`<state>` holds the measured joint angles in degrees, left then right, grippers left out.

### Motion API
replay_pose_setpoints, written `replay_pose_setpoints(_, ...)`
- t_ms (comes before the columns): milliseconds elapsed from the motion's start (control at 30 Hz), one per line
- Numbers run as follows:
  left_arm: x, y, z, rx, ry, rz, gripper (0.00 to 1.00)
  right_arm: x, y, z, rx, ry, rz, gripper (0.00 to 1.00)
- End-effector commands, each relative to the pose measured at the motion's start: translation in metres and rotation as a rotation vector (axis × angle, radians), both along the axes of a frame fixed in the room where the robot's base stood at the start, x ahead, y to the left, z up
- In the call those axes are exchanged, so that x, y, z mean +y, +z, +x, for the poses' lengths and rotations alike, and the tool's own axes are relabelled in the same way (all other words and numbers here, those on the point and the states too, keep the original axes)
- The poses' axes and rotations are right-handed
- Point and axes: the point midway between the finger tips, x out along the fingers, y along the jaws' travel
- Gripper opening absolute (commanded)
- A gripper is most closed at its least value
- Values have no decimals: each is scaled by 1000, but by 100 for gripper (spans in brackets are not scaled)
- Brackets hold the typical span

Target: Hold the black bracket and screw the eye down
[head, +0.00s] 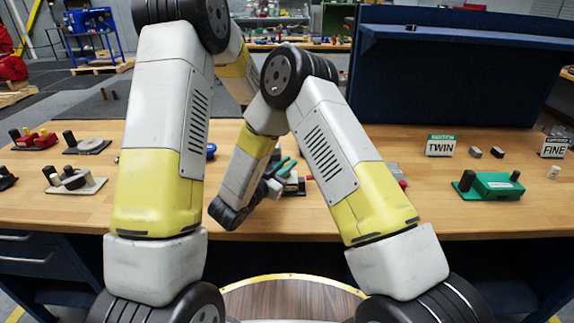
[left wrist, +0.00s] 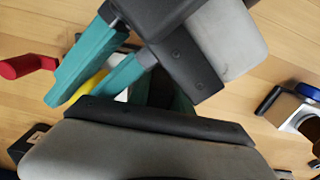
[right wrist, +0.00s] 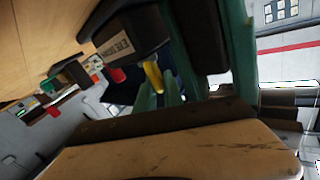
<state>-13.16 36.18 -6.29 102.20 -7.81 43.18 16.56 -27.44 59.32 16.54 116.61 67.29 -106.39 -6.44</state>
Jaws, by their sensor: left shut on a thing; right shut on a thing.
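My right gripper (head: 284,168) is low over the bench in the head view, with teal fingers. In the left wrist view its fingers (left wrist: 95,75) come in from the upper right and close about a yellow part, the eye (left wrist: 94,85). The eye also shows between the fingertips in the right wrist view (right wrist: 155,76). My left gripper (left wrist: 160,92) is at the bottom of the left wrist view, its fingers mostly hidden behind its own body. It is shut on a dark part that looks like the black bracket, largely hidden. The left gripper is hidden in the head view.
A red handle (left wrist: 25,66) sticks out beside the work. A black block with a label (right wrist: 115,42) is close by. A blue-topped metal part (left wrist: 300,107) lies to the right. A green fixture (head: 490,185) and small signs (head: 440,145) stand on the bench's right side.

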Motion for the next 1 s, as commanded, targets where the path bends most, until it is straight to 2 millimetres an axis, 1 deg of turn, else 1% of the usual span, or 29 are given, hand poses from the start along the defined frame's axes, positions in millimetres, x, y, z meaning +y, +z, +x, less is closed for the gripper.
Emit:
replay_pose_setpoints(33, 0, -6, -5, 16, -4, 2, 0, 2, 2, 1, -5, 1, 4, 0)
replay_pose_setpoints(267, 0, -6, -5, 16, -4, 2, 0, 2, 2, 1, -6, 1, 3, 0)
replay_pose_setpoints(300, 0, -6, -5, 16, -4, 2, 0, 2, 2, 1, -6, 2, 3, 20)
replay_pose_setpoints(367, 0, -6, -5, 16, -4, 2, 0, 2, 2, 1, -6, 2, 3, 31)
replay_pose_setpoints(733, 0, -6, -5, 16, -4, 2, 0, 0, 1, 1, -3, 29, 2, 32)
replay_pose_setpoints(867, -1, -6, -5, 16, -4, 2, 0, -1, 1, 1, -2, 111, 0, 32)
replay_pose_setpoints(1000, -1, -6, -5, 16, -4, 2, 0, -1, 0, 1, 1, 235, -1, 32)
